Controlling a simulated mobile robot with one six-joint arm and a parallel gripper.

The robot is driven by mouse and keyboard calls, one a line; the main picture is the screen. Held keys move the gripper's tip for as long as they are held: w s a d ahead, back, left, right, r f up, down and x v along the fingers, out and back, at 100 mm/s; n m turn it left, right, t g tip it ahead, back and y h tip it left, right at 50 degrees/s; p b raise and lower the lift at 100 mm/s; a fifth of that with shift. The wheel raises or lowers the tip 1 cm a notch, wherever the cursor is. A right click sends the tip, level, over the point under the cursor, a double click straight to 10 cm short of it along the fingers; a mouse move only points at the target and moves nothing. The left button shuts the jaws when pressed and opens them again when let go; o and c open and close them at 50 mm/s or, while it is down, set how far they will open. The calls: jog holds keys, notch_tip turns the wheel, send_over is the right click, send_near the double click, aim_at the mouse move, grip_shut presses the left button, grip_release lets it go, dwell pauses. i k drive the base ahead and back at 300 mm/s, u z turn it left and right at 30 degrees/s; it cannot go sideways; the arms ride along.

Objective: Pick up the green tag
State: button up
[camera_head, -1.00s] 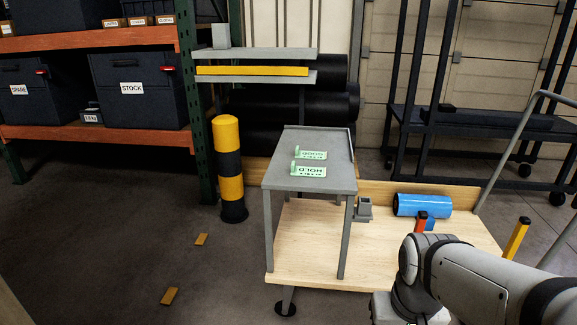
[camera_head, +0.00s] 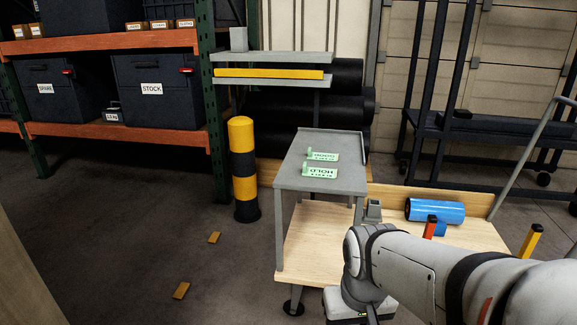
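Two small pale green tags lie flat on a raised grey stand (camera_head: 295,179). The nearer green tag (camera_head: 321,173) carries dark lettering that looks like HOLD. The farther green tag (camera_head: 323,156) has lettering too small to read surely. Each has a raised green tab at its left end. My arm reaches in from the lower right, in front of the workbench, with its wrist at the bottom centre. The fingers of my gripper are not visible. Nothing touches the tags.
The stand is on a wooden bench (camera_head: 315,246) with a blue roll (camera_head: 435,211) at right. A yellow-black bollard (camera_head: 244,170) stands left of it. A grey shelf with a yellow bar (camera_head: 268,73) hangs behind. Two small orange-brown pieces lie on the otherwise open floor at left.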

aim_at(308, 171)
jog(key=i, duration=0.95)
jog(key=u, duration=0.05)
